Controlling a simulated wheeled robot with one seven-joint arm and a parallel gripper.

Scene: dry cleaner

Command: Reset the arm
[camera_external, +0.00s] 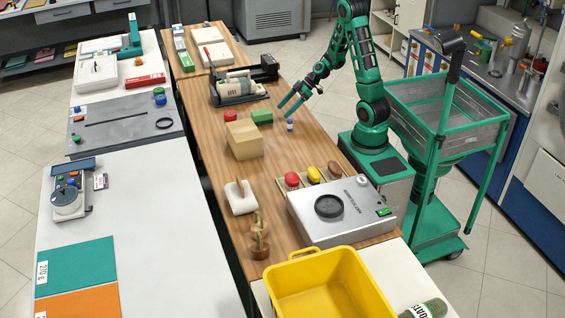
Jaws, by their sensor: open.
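My green arm bends over the right edge of the wooden table (270,185). My gripper (283,111) is open and empty, with its two fingers pointing down and to the left. It is above the table, close to a small blue and white object (290,126). I cannot tell the exact height of the fingertips over the table.
A dark machine (238,87) is behind. A silver device (340,214) and a yellow bin (327,290) are in front. A white counter (130,220) runs along the left.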

